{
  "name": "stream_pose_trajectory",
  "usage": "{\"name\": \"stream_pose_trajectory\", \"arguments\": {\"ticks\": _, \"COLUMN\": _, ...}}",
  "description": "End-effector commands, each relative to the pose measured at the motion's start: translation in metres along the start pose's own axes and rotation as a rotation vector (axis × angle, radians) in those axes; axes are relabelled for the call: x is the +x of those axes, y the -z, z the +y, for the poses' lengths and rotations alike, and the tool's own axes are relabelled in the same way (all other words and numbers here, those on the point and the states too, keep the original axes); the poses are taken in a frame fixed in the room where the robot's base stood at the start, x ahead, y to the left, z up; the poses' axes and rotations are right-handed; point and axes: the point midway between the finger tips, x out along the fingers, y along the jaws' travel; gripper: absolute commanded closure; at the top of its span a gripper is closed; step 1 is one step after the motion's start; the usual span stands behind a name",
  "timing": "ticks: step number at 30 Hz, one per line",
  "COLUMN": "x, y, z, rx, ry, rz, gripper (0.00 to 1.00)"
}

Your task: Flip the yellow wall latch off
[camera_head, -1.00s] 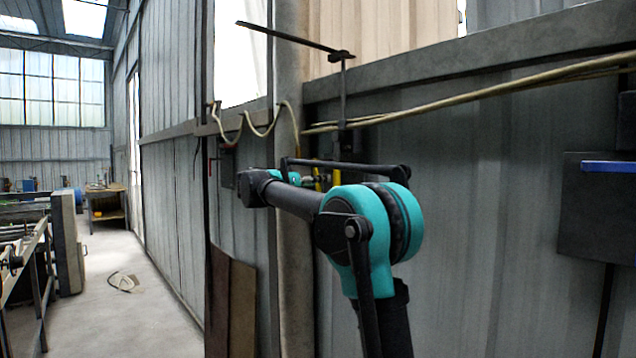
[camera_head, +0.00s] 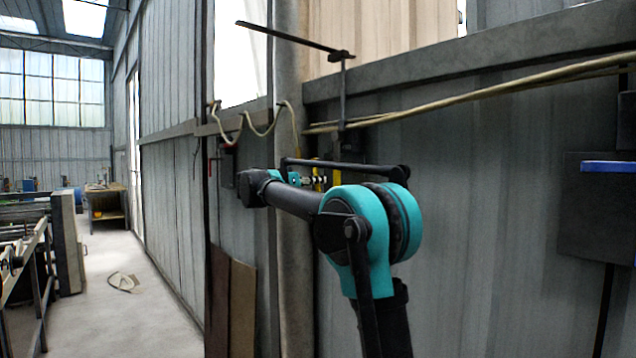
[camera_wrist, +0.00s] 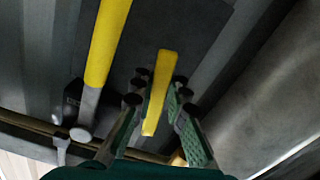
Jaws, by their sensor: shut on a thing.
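In the wrist view a short yellow latch handle (camera_wrist: 160,75) stands between the fingers of my gripper (camera_wrist: 159,94). The green-padded fingers flank it and are shut on it. A longer yellow lever (camera_wrist: 107,38) with a grey end lies to the left, outside the fingers. In the head view my gripper (camera_head: 314,181) is small, at the wall beyond my arm. Yellow parts (camera_head: 336,178) show beside it, partly hidden by my arm, and I cannot tell there which is the latch.
A dark panel with a blue handle (camera_head: 608,167) is on the wall at the right. A black rod (camera_head: 290,37) juts out above my arm, and pale cables (camera_head: 460,98) run along the wall ledge. Brown boards (camera_head: 232,302) lean at the wall. The floor (camera_head: 145,310) at left is largely clear.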

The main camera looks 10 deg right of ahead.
Motion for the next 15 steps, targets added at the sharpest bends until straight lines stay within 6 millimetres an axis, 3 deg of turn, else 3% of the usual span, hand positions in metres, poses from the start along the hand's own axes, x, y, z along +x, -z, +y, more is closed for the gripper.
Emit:
{"name": "stream_pose_trajectory", "arguments": {"ticks": 9, "x": 0.0, "y": 0.002, "z": -0.015, "rx": 0.223, "ry": 0.0, "rz": 0.0, "gripper": 1.0}}
{"name": "stream_pose_trajectory", "arguments": {"ticks": 15, "x": 0.0, "y": 0.003, "z": -0.017, "rx": 0.255, "ry": 0.001, "rz": 0.001, "gripper": 1.0}}
